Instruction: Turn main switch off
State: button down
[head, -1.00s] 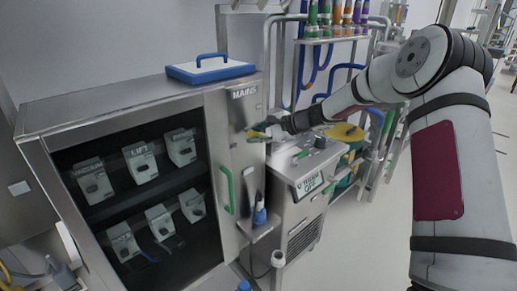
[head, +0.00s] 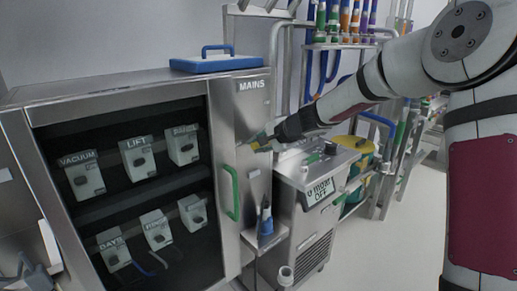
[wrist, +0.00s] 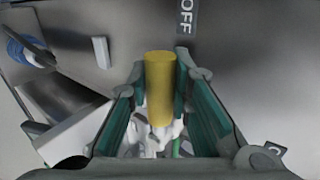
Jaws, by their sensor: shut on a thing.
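The main switch's yellow handle (wrist: 160,85) sits between the green-padded fingers of my gripper (wrist: 158,112) in the wrist view. My gripper is shut on it. A dark OFF label (wrist: 185,17) is on the panel just beyond the handle's far end. In the head view my gripper (head: 262,142) is at the right front panel of the steel cabinet (head: 228,115), below the MAINS label (head: 252,85). A little yellow shows at its tip there. The switch's base is hidden, so its exact angle is hard to tell.
A green door handle (head: 231,193) is below left of my gripper. The glass door shows several labelled switch boxes (head: 139,158). A blue-handled tray (head: 215,62) lies on top. A steel unit with a display reading OFF (head: 319,191) stands to the right. Open floor is beyond.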

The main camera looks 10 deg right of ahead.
jog(key=shift+f, duration=0.25)
dwell(0.3)
jog(key=c, duration=1.4)
grip_release()
jog(key=shift+c, duration=0.2)
jog(key=shift+r, duration=0.1)
jog(key=shift+s+d+r, duration=0.15)
jog(key=shift+r, duration=0.05)
jog(key=v, duration=1.1)
jog(key=shift+s, duration=0.35)
